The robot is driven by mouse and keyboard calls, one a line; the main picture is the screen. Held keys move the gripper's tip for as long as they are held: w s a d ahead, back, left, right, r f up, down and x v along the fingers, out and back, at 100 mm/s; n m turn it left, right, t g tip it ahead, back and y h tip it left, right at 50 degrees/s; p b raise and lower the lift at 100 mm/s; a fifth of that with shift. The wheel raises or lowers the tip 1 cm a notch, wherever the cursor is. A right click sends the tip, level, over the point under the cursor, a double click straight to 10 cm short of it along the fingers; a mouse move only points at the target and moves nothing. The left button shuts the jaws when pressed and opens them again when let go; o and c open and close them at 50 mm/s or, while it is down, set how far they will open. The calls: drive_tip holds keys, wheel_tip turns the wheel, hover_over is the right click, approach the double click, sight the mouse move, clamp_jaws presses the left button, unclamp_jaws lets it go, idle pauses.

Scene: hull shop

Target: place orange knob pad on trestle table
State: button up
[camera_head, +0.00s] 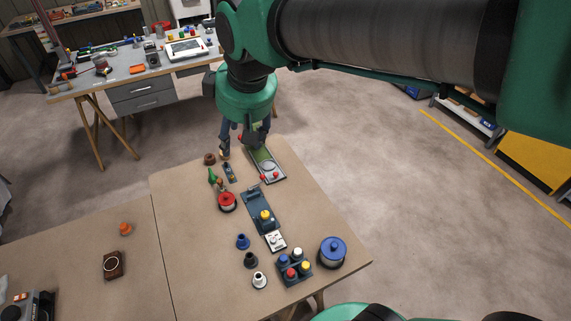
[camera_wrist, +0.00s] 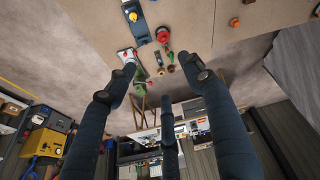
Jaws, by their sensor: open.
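An orange knob (camera_head: 125,229), which looks like the orange knob pad, sits on the left wooden tabletop (camera_head: 60,262). It also shows near the top right of the wrist view (camera_wrist: 234,22). My gripper (camera_head: 240,150) is over the far end of the right wooden tabletop (camera_head: 185,262), well away from the knob. In the wrist view its three dark fingers (camera_wrist: 162,84) are spread open with nothing held between them. A grey-topped table (camera_head: 105,79) on wooden trestle legs, with drawers under it, stands at the back left.
The right tabletop holds a red spool (camera_head: 227,201), a blue-grey device with a yellow knob (camera_head: 262,213), a blue lidded pot (camera_head: 333,251) and a button block (camera_head: 294,267). A brown block (camera_head: 114,264) lies near the orange knob.

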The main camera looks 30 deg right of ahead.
drive_tip(key=s+d+f+m, duration=0.2)
drive_tip(key=s+d, duration=0.1)
drive_tip(key=s, duration=0.5)
drive_tip(key=s+d+f+m+t, duration=0.1)
drive_tip(key=s+d+m, duration=0.2)
drive_tip(key=s, duration=0.4)
drive_tip(key=shift+s+d+f+h, duration=0.25)
drive_tip(key=shift+s+f+h, duration=0.05)
drive_tip(key=shift+s+f, duration=0.1)
idle(0.4)
